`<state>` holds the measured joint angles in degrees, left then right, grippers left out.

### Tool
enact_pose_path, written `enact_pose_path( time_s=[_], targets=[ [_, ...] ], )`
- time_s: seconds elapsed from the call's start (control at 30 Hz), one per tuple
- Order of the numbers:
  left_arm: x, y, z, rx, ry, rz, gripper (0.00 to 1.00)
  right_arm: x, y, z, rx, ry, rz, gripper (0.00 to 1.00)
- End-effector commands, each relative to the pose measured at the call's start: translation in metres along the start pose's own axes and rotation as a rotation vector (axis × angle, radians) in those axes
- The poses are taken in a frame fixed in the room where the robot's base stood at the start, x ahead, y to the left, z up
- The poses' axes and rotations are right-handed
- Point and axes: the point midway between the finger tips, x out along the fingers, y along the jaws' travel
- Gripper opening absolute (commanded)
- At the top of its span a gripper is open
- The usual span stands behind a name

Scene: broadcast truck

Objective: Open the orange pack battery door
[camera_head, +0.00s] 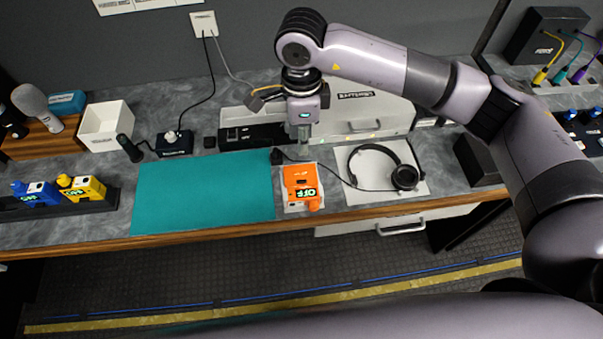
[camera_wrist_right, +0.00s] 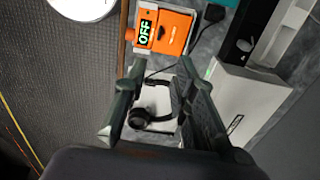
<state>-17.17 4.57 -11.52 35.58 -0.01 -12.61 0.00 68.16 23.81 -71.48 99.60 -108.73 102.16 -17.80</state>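The orange pack (camera_head: 301,180) lies on a small light pad on the counter, right of the teal mat. Its display reads OFF in green, and an orange knob shows at its front right corner. It also shows at the top of the right wrist view (camera_wrist_right: 172,32), where its orange panel has a small dark mark. I cannot tell which part is the battery door, but no part stands visibly open. My right gripper (camera_head: 304,139) hangs behind and above the pack, apart from it. In the right wrist view its fingers (camera_wrist_right: 160,68) are spread and empty. My left gripper is not in view.
Headphones (camera_head: 403,177) lie on a pale mat right of the pack. The teal mat (camera_head: 205,190) is clear. Blue (camera_head: 37,193) and yellow (camera_head: 82,188) packs stand in a dark rack at left. A white case (camera_head: 370,112) and dark box stand behind.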

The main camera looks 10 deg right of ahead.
Motion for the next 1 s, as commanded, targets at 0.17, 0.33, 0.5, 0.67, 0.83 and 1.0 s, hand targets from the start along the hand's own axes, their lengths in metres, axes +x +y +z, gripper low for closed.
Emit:
enact_pose_path(
  time_s=[0.17, 0.33, 0.5, 0.67, 0.83, 1.0],
  targets=[
    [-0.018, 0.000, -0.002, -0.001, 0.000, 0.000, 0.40, 0.034, 0.003, 0.000, 0.001, 0.000, 0.009, 0.25],
    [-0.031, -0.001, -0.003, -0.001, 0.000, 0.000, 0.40, 0.071, 0.003, 0.001, 0.000, -0.002, 0.008, 0.25],
    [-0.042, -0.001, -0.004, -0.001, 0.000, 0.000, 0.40, 0.108, 0.003, 0.002, 0.000, -0.003, 0.008, 0.25],
    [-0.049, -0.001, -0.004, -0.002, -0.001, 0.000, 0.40, 0.135, 0.002, 0.002, -0.001, -0.004, 0.005, 0.25],
    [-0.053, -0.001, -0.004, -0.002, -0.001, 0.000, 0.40, 0.151, 0.002, 0.002, -0.001, -0.004, 0.003, 0.25],
    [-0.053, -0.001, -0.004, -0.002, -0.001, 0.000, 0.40, 0.156, 0.002, 0.002, -0.002, -0.005, 0.002, 0.25]
  ],
)
